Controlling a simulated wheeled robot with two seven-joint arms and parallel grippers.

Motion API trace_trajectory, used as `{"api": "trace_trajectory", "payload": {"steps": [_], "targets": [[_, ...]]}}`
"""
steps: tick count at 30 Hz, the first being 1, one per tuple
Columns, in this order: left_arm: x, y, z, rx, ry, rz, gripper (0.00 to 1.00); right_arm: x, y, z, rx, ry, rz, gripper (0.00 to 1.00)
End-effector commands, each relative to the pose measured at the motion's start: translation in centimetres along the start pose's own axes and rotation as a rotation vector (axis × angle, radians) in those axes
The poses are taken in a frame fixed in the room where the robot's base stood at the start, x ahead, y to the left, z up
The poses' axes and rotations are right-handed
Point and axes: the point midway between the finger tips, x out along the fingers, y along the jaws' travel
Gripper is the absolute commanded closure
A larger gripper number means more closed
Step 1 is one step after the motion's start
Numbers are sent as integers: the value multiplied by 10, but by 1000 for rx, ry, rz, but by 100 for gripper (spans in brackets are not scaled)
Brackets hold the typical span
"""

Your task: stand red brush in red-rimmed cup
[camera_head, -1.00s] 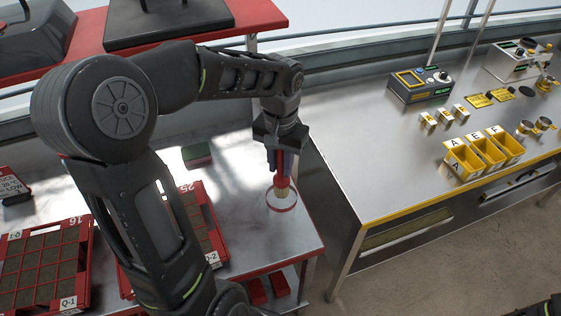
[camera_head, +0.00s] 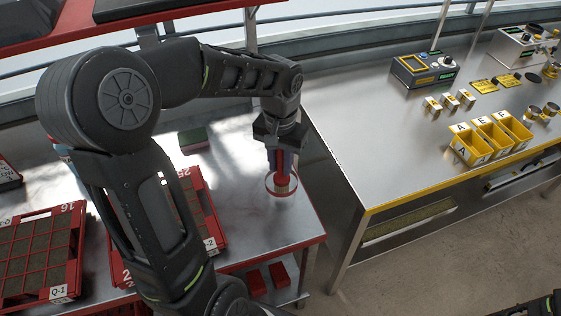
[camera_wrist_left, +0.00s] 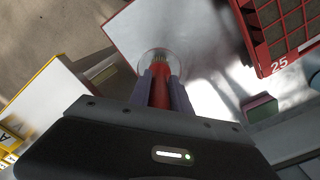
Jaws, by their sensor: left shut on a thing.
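The red brush (camera_head: 282,166) is held upright, bristles down, in my left gripper (camera_head: 281,163). In the left wrist view the brush's red handle (camera_wrist_left: 160,92) lies between the two fingers of my left gripper (camera_wrist_left: 161,90). The clear red-rimmed cup (camera_head: 269,184) stands on the left table near its right edge. The brush's lower end shows within the cup's outline in both views; the cup's clear wall also shows in the left wrist view (camera_wrist_left: 146,62). I cannot tell whether the bristles touch the cup's floor. My right gripper is not in view.
Red seed trays (camera_head: 40,240) lie on the left table, one beside my left arm. A green-topped block (camera_head: 193,139) sits behind the cup. A steel bench (camera_head: 375,150) with yellow bins (camera_head: 470,150) stands to the right, across a gap.

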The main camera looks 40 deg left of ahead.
Motion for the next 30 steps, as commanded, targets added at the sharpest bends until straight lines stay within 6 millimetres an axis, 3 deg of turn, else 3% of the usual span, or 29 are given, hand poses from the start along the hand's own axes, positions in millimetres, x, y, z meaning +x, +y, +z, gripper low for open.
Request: {"api": "trace_trajectory", "payload": {"steps": [5,6,14,23,30], "targets": [[0,0,0,0,0,0,100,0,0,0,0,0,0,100],[0,0,0,0,0,0,73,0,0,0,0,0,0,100],[0,0,0,0,0,0,52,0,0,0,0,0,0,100],[-2,0,0,0,1,0,51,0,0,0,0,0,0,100],[-25,0,-1,-1,4,0,51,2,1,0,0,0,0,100]]}}
